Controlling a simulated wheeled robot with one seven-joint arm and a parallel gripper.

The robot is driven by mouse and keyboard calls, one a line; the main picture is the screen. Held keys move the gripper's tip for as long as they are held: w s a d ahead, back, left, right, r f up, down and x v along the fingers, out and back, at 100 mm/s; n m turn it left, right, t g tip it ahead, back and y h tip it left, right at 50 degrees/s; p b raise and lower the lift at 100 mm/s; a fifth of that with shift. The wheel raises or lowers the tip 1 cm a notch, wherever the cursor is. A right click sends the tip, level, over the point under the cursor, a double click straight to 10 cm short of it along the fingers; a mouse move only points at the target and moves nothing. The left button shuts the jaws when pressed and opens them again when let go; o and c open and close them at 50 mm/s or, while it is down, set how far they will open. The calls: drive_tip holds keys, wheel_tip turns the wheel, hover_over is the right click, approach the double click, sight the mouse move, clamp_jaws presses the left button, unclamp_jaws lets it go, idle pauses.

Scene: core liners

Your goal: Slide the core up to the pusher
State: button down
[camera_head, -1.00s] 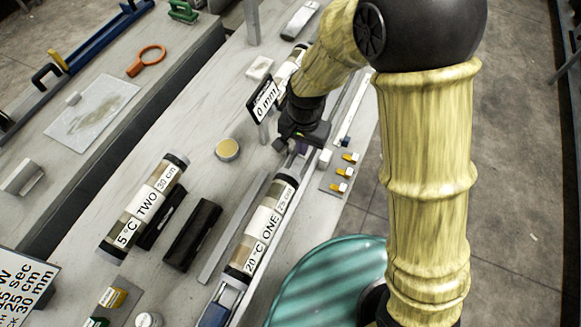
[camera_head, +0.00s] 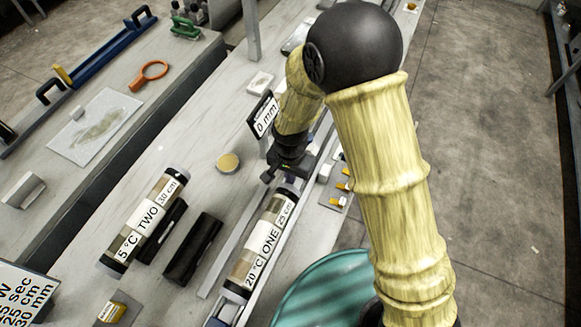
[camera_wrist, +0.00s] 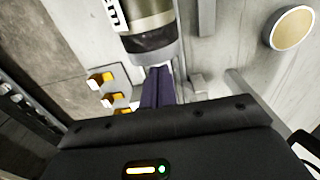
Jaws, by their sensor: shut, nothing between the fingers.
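The core labelled ONE (camera_head: 265,240), a clear tube with dark end caps and a white label reading 20 °C and 25 cm, lies in a narrow rail. The blue pusher (camera_head: 225,315) is partly cut off at the bottom edge of the head view, just beyond the core's lower end. My gripper (camera_head: 290,178) is low at the core's upper end. In the wrist view, its shut, empty fingers (camera_wrist: 158,86) point at the core's dark end cap (camera_wrist: 153,45). The tips are at or very near the cap; I cannot tell whether they touch.
Core TWO (camera_head: 145,220) and two black blocks lie left of the rail. A "0 mm" display (camera_head: 264,117) stands close left of my wrist. A round tin (camera_head: 228,163) sits on the bench. Orange-topped pieces (camera_head: 338,202) lie right of the rail. A teal drum (camera_head: 330,290) stands lower right.

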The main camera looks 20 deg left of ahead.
drive_tip(key=shift+f, duration=2.2)
